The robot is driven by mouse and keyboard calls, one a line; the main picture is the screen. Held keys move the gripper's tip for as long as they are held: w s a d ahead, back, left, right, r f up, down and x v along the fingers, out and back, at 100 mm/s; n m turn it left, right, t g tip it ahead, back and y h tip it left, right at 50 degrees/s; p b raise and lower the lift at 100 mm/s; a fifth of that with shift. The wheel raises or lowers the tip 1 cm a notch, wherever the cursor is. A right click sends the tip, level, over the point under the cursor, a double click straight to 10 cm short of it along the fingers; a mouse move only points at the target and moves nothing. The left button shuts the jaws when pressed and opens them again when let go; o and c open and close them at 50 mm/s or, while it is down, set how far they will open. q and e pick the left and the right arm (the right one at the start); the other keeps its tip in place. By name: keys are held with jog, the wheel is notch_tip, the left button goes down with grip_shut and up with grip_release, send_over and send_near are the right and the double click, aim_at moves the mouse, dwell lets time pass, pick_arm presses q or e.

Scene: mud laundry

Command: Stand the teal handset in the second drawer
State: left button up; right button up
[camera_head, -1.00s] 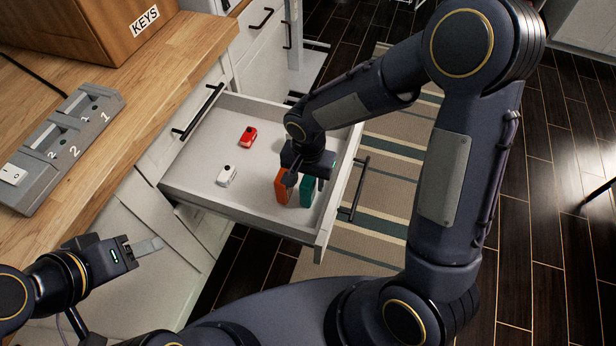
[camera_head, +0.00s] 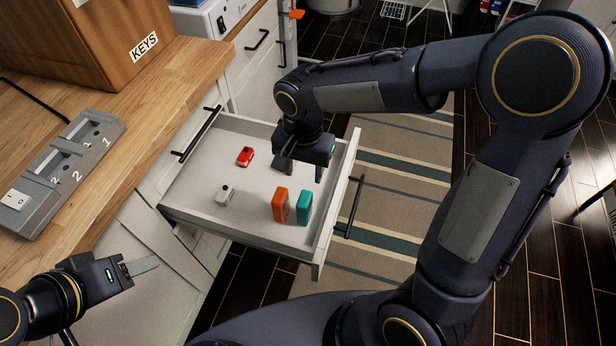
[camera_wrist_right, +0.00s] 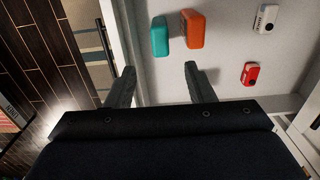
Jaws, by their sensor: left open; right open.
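The teal handset (camera_head: 304,207) stands upright in the open drawer (camera_head: 193,212), near its front right part. It also shows in the right wrist view (camera_wrist_right: 160,37). An orange handset (camera_head: 280,204) stands upright just left of it, with a small gap. My right gripper (camera_head: 303,170) is open and empty, raised above the drawer behind the two handsets and apart from them. In the right wrist view its two fingers (camera_wrist_right: 162,84) have nothing between them. My left gripper (camera_head: 150,264) is at the lower left, away from the drawer, open and empty.
A red item (camera_head: 245,156) and a white item (camera_head: 225,194) lie in the drawer's left half. A grey numbered dock (camera_head: 60,165) and a KEYS box (camera_head: 110,40) are on the wooden counter (camera_head: 185,75). A striped rug (camera_head: 400,175) lies right of the drawer.

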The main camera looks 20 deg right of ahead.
jog(key=shift+r, duration=0.25)
jog(key=s+d+r+n+t+y, duration=0.2)
jog(key=s+d+r, duration=0.1)
jog(key=s, duration=0.5)
jog(key=s+d+r+n+t+y, duration=0.1)
jog(key=s+d+r+n+t, duration=0.2)
jog(key=s+d, duration=0.3)
jog(key=shift+s+r+t+y, duration=0.3)
jog(key=shift+s+y, duration=0.1)
jog(key=shift+s, duration=0.7)
pick_arm(q)
jog(key=shift+r, duration=0.1)
pick_arm(e)
jog(key=shift+d, duration=0.1)
